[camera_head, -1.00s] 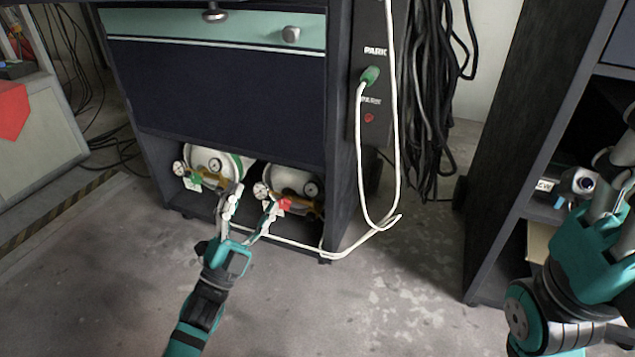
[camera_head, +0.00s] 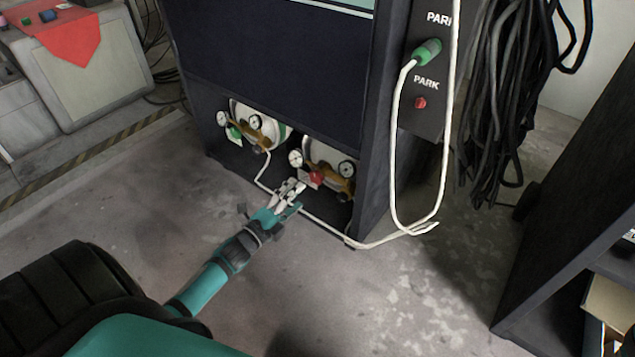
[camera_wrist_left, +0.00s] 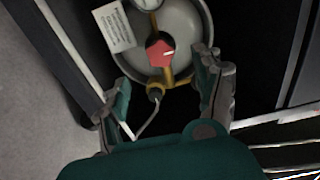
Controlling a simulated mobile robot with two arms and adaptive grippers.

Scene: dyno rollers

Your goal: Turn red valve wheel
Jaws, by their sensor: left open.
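The red valve wheel (camera_head: 316,178) sits on the brass fitting of the right gas cylinder (camera_head: 325,156), low in the dark cabinet. In the left wrist view the red valve wheel (camera_wrist_left: 160,54) shows near the top middle, in front of the pale round cylinder end. My left gripper (camera_head: 292,188) is open, just in front of and below the red wheel. In the left wrist view its two fingers (camera_wrist_left: 165,85) stand apart, on either side below the wheel, with no visible contact. My right gripper is out of view.
The left cylinder (camera_head: 272,128) carries a green valve wheel (camera_head: 234,132) and gauges. A white hose (camera_head: 335,229) runs along the floor in front of the cabinet and up to a green plug (camera_head: 427,52). Dark shelving stands at the right. The floor in front is clear.

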